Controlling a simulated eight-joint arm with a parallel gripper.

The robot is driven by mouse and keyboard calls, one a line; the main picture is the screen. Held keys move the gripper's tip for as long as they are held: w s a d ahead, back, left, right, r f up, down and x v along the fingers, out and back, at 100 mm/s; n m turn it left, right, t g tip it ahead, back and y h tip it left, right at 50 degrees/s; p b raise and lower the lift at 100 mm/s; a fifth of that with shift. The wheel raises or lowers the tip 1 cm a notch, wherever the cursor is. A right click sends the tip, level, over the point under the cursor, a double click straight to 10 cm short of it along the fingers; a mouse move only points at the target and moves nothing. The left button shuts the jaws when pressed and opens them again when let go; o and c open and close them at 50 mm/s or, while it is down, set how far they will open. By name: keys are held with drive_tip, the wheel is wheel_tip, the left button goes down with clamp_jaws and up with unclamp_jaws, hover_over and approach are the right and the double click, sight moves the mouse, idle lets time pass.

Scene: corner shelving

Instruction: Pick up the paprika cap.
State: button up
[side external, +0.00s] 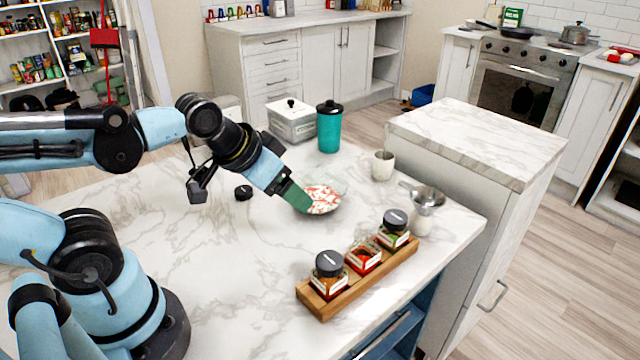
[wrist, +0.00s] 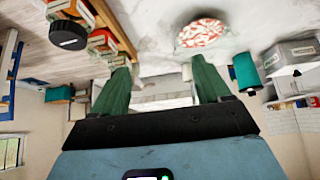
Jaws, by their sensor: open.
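A loose black cap (side external: 243,192) lies on the marble counter (side external: 215,255), left of my gripper in the side view; I cannot make it out in the wrist view. The middle jar (side external: 362,257) in the wooden rack stands open with red contents, and its label is too small to read. My gripper (side external: 299,203) has green fingers and hangs at the left edge of a bowl in the side view. In the wrist view the fingers of my gripper (wrist: 161,68) are spread apart with nothing between them.
The bowl (side external: 323,199) holds red-and-white pieces. The wooden rack (side external: 322,309) also holds two black-capped jars (side external: 329,275) (side external: 394,228). The counter around the loose cap is clear.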

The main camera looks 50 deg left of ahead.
drive_tip(key=n+g, duration=0.5)
drive_tip(key=g, duration=0.2)
hover_over(245, 188)
wheel_tip(245, 188, down, 2)
drive_tip(key=f, duration=0.6)
drive_tip(key=shift+d+f, duration=0.25)
drive_tip(key=shift+s+a+f, duration=0.1)
drive_tip(key=shift+f, duration=1.2)
drive_tip(key=shift+a+f, duration=0.1)
drive_tip(key=shift+f, duration=1.2)
drive_tip(key=c, duration=1.1)
